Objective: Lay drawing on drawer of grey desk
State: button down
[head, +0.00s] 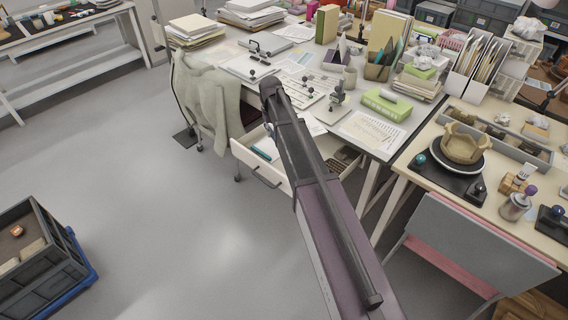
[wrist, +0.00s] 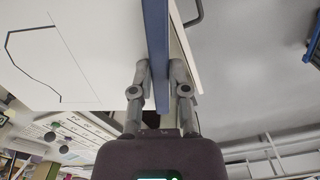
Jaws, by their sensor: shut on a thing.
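The drawing is a white sheet (wrist: 85,35) with a black angular outline and a blue strip along one edge. It fills the upper left of the wrist view. My gripper (wrist: 163,72) is shut on its blue edge. In the head view my arm hides the gripper, and I cannot make out the sheet there. The drawer (head: 262,174) of the grey desk (head: 225,48) is pulled open, with a teal item inside and part hidden behind my arm. In the wrist view a pale panel (wrist: 184,45) with a dark handle shows just past the blue edge, probably the drawer front.
A pale cloth (head: 212,95) hangs at the desk's left side. Papers, measuring tools and a green case (head: 386,104) crowd the desktop. A second table with a clay vessel (head: 463,145) stands at right. A grey crate (head: 38,250) stands on the open floor at left.

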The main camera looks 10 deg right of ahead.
jog(key=shift+w+d+f+n+b, duration=0.1)
jog(key=shift+d+f+n+b, duration=0.65)
jog(key=shift+f+b, duration=1.6)
jog(key=shift+w+d+f+n+b, duration=0.1)
jog(key=shift+d+f+n+b, duration=0.65)
jog(key=shift+f+b, duration=1.55)
jog(key=shift+w+d+f+n+b, duration=0.1)
jog(key=shift+d+f+n+b, duration=0.65)
jog(key=shift+f+b, duration=1.55)
jog(key=shift+d+f+m+p, duration=0.25)
jog(key=shift+f+p, duration=0.05)
jog(key=shift+p, duration=0.05)
jog(key=shift+f+b, duration=1.05)
jog(key=shift+f, duration=0.1)
jog(key=shift+f+b, duration=1.75)
jog(key=shift+b, duration=0.1)
jog(key=shift+f+b, duration=0.5)
